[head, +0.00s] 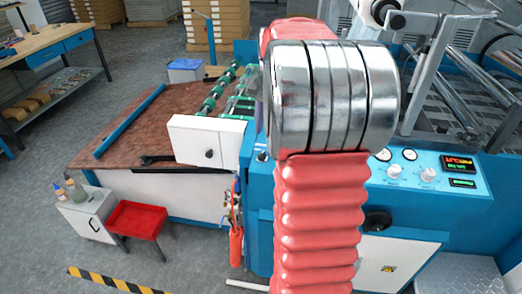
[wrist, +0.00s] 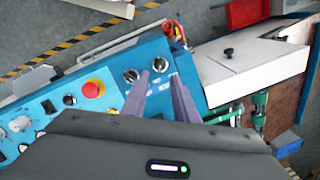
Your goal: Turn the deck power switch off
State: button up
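The blue control panel (wrist: 52,101) shows in the wrist view with two dark rotary switches with pale rims, a left one (wrist: 131,75) and a right one (wrist: 160,64). Their labels are too small to read, so I cannot tell which is the deck power switch. My gripper (wrist: 160,79) has two purple-grey fingers spread apart with nothing between them. The right switch shows just beyond the gap between the fingertips; the left one is just left of the left fingertip. Contact is not visible. In the head view my arm hides the gripper and these switches.
A red mushroom button (wrist: 93,88) with a yellow base sits left of the switches. White knobs (head: 393,172) and a red-lit display (head: 458,163) are farther along the panel. A white box (head: 207,141) stands at the brown deck's (head: 135,127) edge, near a red stool (head: 136,219).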

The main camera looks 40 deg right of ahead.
aim_at(262, 153)
jog(key=f, duration=0.6)
jog(key=w+f, duration=0.1)
jog(key=f, duration=0.1)
jog(key=shift+f, duration=0.4)
jog(key=shift+c, duration=0.4)
